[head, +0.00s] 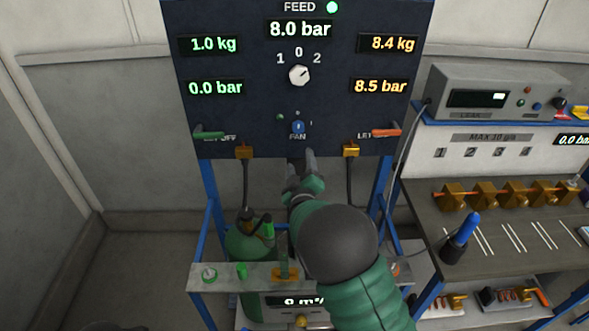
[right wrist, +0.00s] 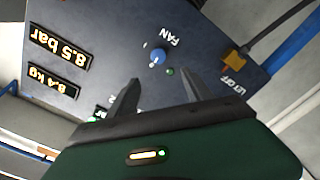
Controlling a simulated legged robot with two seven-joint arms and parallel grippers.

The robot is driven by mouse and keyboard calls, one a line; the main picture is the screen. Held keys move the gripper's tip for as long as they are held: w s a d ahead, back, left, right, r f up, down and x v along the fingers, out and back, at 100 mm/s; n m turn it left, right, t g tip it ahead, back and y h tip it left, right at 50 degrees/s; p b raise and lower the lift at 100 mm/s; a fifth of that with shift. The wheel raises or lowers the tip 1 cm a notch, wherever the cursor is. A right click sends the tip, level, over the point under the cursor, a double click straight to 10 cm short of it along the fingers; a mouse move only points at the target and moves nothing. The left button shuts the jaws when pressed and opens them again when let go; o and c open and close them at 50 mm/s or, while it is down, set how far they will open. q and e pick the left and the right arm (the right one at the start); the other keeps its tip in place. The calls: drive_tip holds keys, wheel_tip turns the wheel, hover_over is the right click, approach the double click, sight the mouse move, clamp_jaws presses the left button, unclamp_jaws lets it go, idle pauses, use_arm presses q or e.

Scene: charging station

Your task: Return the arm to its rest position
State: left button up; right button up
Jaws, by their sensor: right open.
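My right arm (head: 352,265), green with a dark round joint, reaches up from the bottom of the head view. My right gripper (head: 302,163) is open and empty, just below the blue FAN knob (head: 298,127) on the dark panel (head: 235,125). In the right wrist view the open fingers (right wrist: 160,84) point toward the panel, with the FAN knob (right wrist: 157,56) beyond them and apart from them. My left gripper does not show.
A green lever (head: 210,134) and a red lever (head: 386,132) sit on the panel's lower edge. A grey shelf (head: 225,275) and a green tank (head: 248,243) lie below. A workbench (head: 485,245) with brass blocks (head: 484,195) stands at the right. The left floor looks clear.

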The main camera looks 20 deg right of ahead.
drive_tip(key=s+a+f+m+g+y, duration=0.1)
drive_tip(key=s+f+g, duration=0.3)
drive_tip(key=s, duration=0.7)
drive_tip(key=s+a+f+m+g+y, duration=0.1)
drive_tip(key=s+f+g, duration=0.4)
drive_tip(key=s, duration=0.7)
drive_tip(key=s+f+m+g+y, duration=0.2)
drive_tip(key=s+f+m+g, duration=0.2)
drive_tip(key=s, duration=0.7)
drive_tip(key=shift+s+a+f+g+y, duration=0.3)
drive_tip(key=shift+s+a+g, duration=0.1)
drive_tip(key=shift+g, duration=0.5)
drive_tip(key=shift+d, duration=0.15)
